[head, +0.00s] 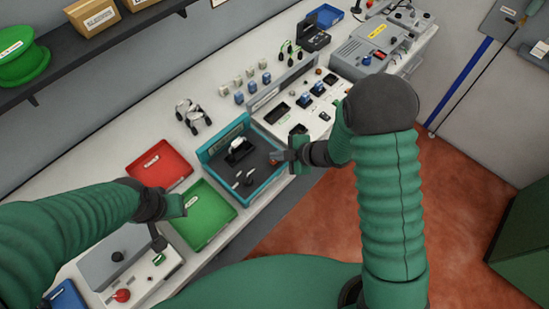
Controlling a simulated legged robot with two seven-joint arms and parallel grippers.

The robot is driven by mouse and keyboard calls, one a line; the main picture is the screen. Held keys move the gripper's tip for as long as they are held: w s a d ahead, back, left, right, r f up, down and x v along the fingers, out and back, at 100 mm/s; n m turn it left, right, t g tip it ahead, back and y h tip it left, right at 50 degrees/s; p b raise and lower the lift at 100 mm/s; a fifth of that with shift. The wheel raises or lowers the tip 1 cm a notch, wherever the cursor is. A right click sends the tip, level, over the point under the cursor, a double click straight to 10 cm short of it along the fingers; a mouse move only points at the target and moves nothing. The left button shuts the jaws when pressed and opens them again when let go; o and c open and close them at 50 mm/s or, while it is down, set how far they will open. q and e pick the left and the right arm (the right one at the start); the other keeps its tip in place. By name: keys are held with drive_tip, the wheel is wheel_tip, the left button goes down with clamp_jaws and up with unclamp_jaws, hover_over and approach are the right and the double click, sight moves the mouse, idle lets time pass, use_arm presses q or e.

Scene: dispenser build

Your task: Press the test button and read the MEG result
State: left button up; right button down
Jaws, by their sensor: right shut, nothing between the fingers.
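A grey instrument box (366,52) with a yellow label stands at the far right of the bench. A small blue spot that may be a button (367,60) shows on its front; no result is readable at this size. My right gripper (280,156) is shut and empty at the right edge of a teal-walled tray (219,147), well short of the instrument box. My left gripper (180,205) is over the green tray (205,224); its fingers are too small and dark to tell whether they are open. My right arm covers part of the bench.
A red tray (158,168) lies left of the teal one. A white panel (313,98) with dark sockets and blue parts lies between the teal tray and the instrument box. Several small connectors (251,85) stand behind. A box with a red knob (122,295) is at the lower left.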

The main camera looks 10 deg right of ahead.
idle(0.3)
drive_tip(key=shift+r+p, duration=0.85)
drive_tip(key=shift+p, duration=0.05)
wheel_tip(320, 180, up, 5)
drive_tip(key=p, duration=0.4)
drive_tip(key=shift+p, duration=0.4)
